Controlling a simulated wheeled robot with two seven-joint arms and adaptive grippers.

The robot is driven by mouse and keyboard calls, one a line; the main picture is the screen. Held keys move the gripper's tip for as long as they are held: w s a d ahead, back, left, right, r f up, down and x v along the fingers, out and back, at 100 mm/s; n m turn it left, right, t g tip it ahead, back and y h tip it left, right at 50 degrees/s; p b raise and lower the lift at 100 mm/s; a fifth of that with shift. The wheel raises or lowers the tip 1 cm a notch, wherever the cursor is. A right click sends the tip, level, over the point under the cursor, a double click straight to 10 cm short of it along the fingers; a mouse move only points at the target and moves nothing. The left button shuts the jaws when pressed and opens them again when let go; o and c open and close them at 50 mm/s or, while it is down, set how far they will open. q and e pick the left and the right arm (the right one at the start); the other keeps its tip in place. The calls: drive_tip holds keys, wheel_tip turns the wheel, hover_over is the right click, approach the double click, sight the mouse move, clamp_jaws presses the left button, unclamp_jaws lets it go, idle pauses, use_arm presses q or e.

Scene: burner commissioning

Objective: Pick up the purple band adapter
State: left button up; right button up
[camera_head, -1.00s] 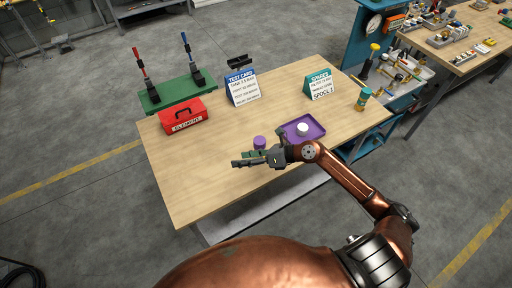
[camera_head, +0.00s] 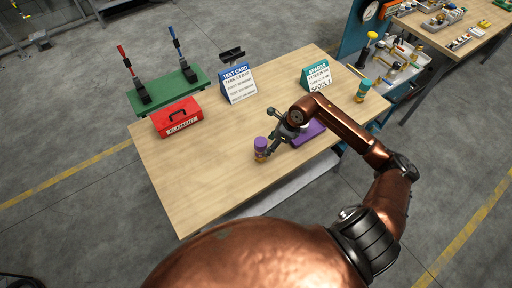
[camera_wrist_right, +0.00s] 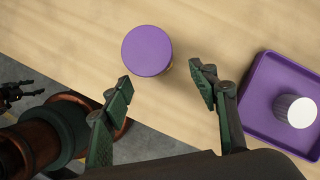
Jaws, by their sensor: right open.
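The purple band adapter (camera_head: 261,146) stands upright near the front edge of the wooden table, with a purple top and an amber-brown lower part. In the right wrist view its round purple top (camera_wrist_right: 147,50) lies just beyond the fingertips. My right gripper (camera_wrist_right: 160,79) is open and empty, its two dark green fingers apart on the near side of the adapter. In the head view the right gripper (camera_head: 273,142) is low beside the adapter, on its right. A dark gripper-like part, probably my left gripper (camera_wrist_right: 16,94), shows at the left edge of the wrist view.
A purple tray (camera_head: 311,135) with a white ribbed cylinder (camera_wrist_right: 299,112) is right of the gripper. The table's middle is clear.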

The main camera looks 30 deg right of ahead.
sight(259, 158)
drive_tip(key=x, duration=0.4)
drive_tip(key=a+p+x, duration=0.1)
drive_tip(key=x, duration=0.2)
drive_tip(key=shift+w+r, duration=0.25)
drive_tip(key=shift+w+a+f, duration=0.1)
drive_tip(key=shift+f, duration=0.4)
use_arm(q)
drive_tip(key=shift+s+r, duration=0.55)
drive_tip(key=shift+r, duration=0.05)
use_arm(e)
clamp_jaws()
